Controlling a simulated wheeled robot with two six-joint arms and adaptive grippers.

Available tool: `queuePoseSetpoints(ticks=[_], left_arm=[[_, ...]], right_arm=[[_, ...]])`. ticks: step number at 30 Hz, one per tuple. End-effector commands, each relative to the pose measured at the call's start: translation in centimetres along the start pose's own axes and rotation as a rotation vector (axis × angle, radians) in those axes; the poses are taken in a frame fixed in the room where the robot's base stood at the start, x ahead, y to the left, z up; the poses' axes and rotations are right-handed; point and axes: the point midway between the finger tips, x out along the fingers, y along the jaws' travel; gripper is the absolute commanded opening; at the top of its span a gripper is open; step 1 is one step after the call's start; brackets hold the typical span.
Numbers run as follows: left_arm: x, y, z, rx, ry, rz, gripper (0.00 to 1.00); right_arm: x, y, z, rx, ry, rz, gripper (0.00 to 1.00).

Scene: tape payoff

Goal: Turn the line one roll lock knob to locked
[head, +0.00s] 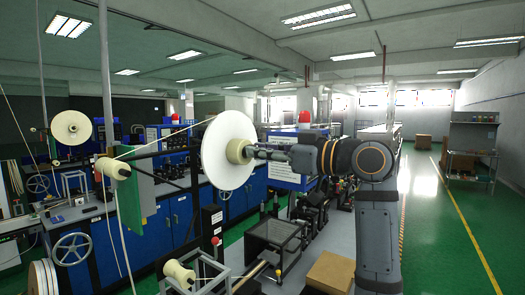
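A large white roll disc (217,158) stands upright near the middle of the head view. A tan round hub or knob (237,150) sits at its centre; I cannot tell which part is the lock knob or read its position. My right gripper (259,153) comes in from the right, with its fingertips at the hub's right side. The gripper is small and seen side-on, so I cannot tell if the fingers touch the hub or are closed on it. My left gripper is not in view.
Tan spools (120,169) stand on posts at left, with tape running up to the big disc. A red-buttoned control post (213,222) is below the disc. A dark frame box (275,244) and a cardboard box (330,272) stand lower right. Green floor is open at far right.

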Motion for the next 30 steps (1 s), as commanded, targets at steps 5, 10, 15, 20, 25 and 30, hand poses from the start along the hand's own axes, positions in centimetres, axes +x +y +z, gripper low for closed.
queuePoseSetpoints(ticks=[5,10,15,20,25,30], left_arm=[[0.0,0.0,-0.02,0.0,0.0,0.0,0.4],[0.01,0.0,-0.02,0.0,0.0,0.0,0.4],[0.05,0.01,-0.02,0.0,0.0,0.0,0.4],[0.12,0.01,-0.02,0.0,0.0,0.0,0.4],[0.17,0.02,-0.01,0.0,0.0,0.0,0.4],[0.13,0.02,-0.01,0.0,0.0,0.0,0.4]], right_arm=[[-0.02,-0.02,-0.01,0.0,0.0,-0.001,0.0],[-0.02,-0.02,-0.01,0.007,0.0,-0.001,0.0],[-0.02,-0.02,0.01,0.051,0.0,-0.001,0.0],[-0.02,-0.02,0.02,0.143,0.002,0.0,0.0],[-0.02,-0.02,0.02,0.288,0.003,0.0,0.0],[-0.02,-0.03,-0.01,0.45,0.005,0.0,0.0]])
